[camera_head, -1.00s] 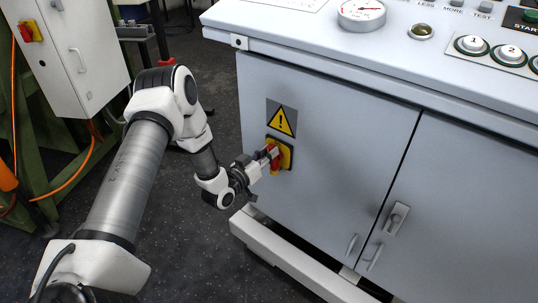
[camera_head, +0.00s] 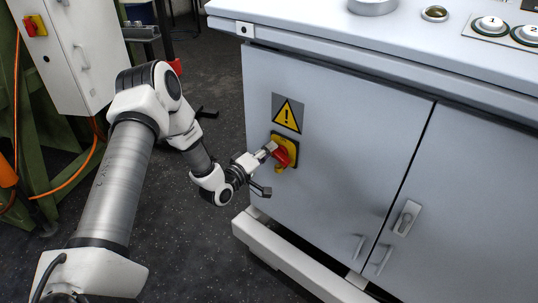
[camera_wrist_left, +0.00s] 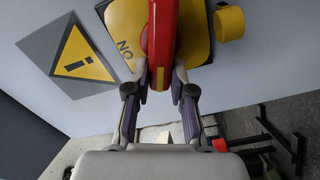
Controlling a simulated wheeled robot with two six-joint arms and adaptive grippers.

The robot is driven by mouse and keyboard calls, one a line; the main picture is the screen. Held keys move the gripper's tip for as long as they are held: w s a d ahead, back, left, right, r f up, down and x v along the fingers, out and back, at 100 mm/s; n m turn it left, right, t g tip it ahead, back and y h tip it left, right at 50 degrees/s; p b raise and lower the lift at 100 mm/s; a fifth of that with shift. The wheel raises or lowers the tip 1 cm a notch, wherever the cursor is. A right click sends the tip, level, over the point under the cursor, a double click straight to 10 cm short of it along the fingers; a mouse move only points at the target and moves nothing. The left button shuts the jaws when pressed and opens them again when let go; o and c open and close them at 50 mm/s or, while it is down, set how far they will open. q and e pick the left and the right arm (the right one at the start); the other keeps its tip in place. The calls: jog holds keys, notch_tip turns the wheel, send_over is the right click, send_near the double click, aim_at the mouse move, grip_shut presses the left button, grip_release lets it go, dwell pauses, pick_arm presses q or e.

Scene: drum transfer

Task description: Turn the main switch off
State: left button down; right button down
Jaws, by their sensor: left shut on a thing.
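The main switch has a red handle (camera_head: 286,151) on a yellow plate (camera_head: 278,139), on the front of the grey cabinet, below a yellow warning sign (camera_head: 288,114). My left gripper (camera_head: 270,152) is at the switch from the left. In the left wrist view the gripper's fingers (camera_wrist_left: 161,80) are on both sides of the red handle (camera_wrist_left: 163,35), shut on its end. The yellow plate (camera_wrist_left: 200,40) shows the letters ON upside down beside the handle. A yellow tab (camera_wrist_left: 229,22) sticks out at the plate's edge. My right gripper is out of view.
The grey cabinet (camera_head: 340,160) has door handles (camera_head: 405,217) to the right and a pale rail (camera_head: 290,262) along its foot. Its top carries a gauge (camera_head: 372,6) and buttons (camera_head: 490,24). Another box with a red and yellow switch (camera_head: 36,26) stands at the left. Floor between is clear.

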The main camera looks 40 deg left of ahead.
pick_arm(q)
jog(key=shift+a+f+n+b, duration=0.1)
jog(key=shift+f+n+b, duration=0.15)
jog(key=shift+n+b, duration=0.55)
jog(key=shift+f+n+b, duration=0.25)
jog(key=shift+n, duration=0.95)
jog(key=c, duration=1)
grip_release()
jog(key=s, duration=1.2)
jog(key=shift+a, duration=0.4)
